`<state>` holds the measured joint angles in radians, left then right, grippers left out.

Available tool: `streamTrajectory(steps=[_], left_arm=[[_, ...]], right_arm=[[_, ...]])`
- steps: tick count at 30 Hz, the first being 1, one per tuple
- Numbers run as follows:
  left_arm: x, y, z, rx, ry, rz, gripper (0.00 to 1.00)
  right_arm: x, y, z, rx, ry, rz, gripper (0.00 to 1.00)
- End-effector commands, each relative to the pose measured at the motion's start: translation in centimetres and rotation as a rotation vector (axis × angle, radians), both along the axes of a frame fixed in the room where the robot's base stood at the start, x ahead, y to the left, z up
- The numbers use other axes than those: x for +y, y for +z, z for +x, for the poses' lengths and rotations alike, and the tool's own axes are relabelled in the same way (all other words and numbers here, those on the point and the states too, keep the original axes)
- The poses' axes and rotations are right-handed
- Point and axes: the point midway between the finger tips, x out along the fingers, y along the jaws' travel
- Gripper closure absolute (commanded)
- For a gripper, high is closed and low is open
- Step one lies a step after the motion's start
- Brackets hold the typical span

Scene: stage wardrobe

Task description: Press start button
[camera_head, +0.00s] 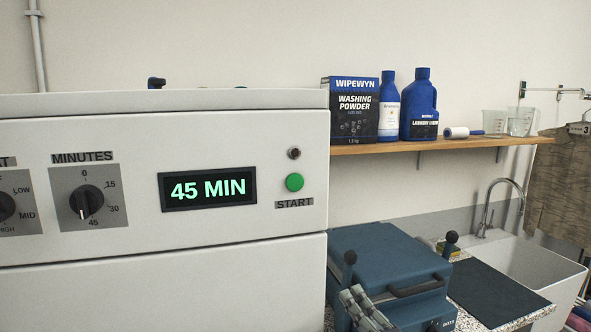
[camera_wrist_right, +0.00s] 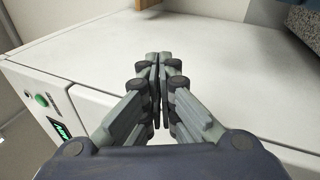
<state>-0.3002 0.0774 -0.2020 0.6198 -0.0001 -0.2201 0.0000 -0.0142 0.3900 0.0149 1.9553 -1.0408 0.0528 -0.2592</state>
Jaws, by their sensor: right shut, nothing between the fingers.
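The green start button (camera_head: 294,182) is on the white machine's front panel (camera_head: 240,140), above the label START and right of the display (camera_head: 208,189), which reads 45 MIN. A dark, unlit indicator (camera_head: 294,153) is just above the button. My right gripper (camera_head: 352,294) is at the bottom of the head view, below and to the right of the button and apart from it. In the right wrist view my right gripper (camera_wrist_right: 158,62) is shut and empty, and the green button (camera_wrist_right: 41,100) shows at the left. My left gripper is not in view.
A minutes dial (camera_head: 87,201) points near 45. A blue press-like device (camera_head: 390,265) stands on the counter right of the machine, behind my right gripper. A wooden shelf (camera_head: 450,144) holds washing powder and bottles. A sink (camera_head: 535,262) is at the right. The space before the panel looks clear.

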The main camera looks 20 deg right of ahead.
Motion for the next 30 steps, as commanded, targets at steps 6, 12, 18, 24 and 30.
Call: streamTrajectory(steps=[6, 12, 18, 24, 30], left_arm=[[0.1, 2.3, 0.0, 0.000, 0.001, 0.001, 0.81], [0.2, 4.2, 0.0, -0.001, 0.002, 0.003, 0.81], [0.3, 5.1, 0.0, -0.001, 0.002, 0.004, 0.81], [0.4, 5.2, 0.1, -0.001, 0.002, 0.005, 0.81], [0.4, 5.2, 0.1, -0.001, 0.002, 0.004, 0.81]], right_arm=[[4.6, 15.0, -4.6, -0.333, 0.035, -0.410, 1.00], [10.1, 24.4, -10.9, -0.652, -0.014, -0.993, 1.00], [11.8, 26.9, -13.4, -0.781, -0.129, -1.437, 1.00], [11.9, 27.2, -13.8, -0.798, -0.175, -1.566, 1.00], [11.8, 27.2, -13.7, -0.796, -0.175, -1.566, 1.00]])
